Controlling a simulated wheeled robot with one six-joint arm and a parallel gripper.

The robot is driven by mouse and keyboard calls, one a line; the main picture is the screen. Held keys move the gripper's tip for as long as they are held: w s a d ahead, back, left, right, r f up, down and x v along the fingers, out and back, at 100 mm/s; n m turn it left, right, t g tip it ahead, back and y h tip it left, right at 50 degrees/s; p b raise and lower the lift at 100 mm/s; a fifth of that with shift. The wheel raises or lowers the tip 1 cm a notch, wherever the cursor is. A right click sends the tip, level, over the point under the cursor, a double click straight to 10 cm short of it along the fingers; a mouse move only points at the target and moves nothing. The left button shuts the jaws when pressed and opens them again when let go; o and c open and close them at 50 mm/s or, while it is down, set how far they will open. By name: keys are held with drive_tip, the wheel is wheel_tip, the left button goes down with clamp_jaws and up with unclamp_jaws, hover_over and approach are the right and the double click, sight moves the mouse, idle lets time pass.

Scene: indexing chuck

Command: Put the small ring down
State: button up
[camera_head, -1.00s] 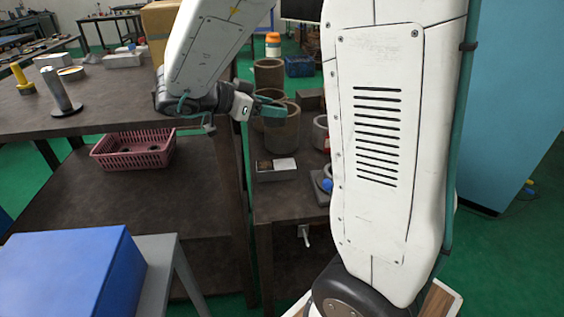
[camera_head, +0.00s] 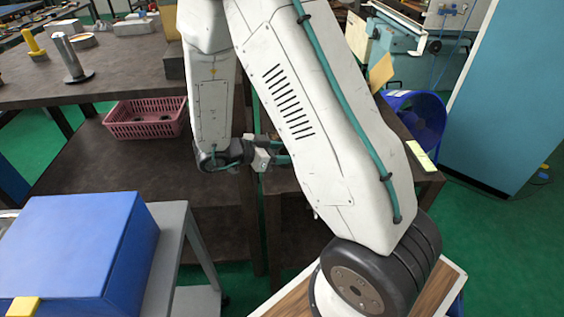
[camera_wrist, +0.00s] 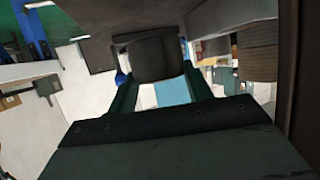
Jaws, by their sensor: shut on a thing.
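My gripper (camera_head: 280,161) is low beside the dark bench, below its top, partly hidden behind my arm in the head view. In the wrist view its two teal fingers (camera_wrist: 159,88) are shut on a dark, rounded thing, seemingly the small ring (camera_wrist: 156,59). It is seen from the side, so its hole does not show. In the head view the held ring cannot be made out behind my arm.
The bench top (camera_head: 125,68) bears a metal post (camera_head: 71,58) and a yellow post (camera_head: 33,42). A pink basket (camera_head: 143,120) stands on the lower shelf. A blue box (camera_head: 70,250) is at front left. A blue round bin (camera_head: 425,117) is at right.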

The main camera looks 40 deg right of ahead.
drive_tip(key=shift+f, duration=1.9)
drive_tip(key=shift+f, duration=0.1)
drive_tip(key=o, duration=1.3)
drive_tip(key=shift+f, duration=0.1)
drive_tip(key=v, duration=1.2)
drive_tip(key=shift+a+r, duration=0.1)
drive_tip(key=shift+r, duration=0.1)
